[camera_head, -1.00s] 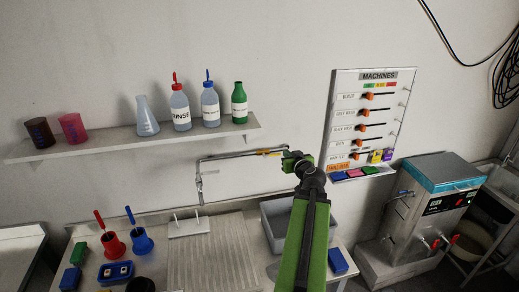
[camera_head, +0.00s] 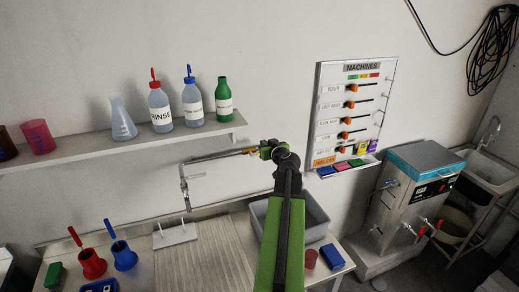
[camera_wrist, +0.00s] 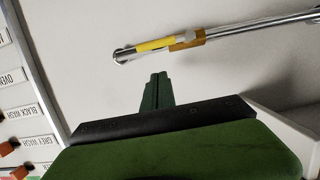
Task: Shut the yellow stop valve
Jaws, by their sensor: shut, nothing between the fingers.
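The yellow stop valve shows in the wrist view as a yellow lever (camera_wrist: 158,44) lying nearly along a chrome wall pipe, with a brass-coloured body (camera_wrist: 187,39) on that pipe. In the head view the valve (camera_head: 249,151) is a small yellow patch near the right end of the pipe, just left of my gripper (camera_head: 266,148). In the wrist view my gripper's green fingers (camera_wrist: 158,77) are together and empty. They appear below the lever, with a strip of wall visible between them. The far end of the valve is partly hidden by my gripper in the head view.
The pipe (camera_head: 210,158) runs along the wall below a shelf (camera_head: 130,142) with bottles. A machines board (camera_head: 350,110) hangs to the right. A grey basin (camera_head: 318,215) is below my arm. A steel machine (camera_head: 412,200) with red-handled taps stands at the right.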

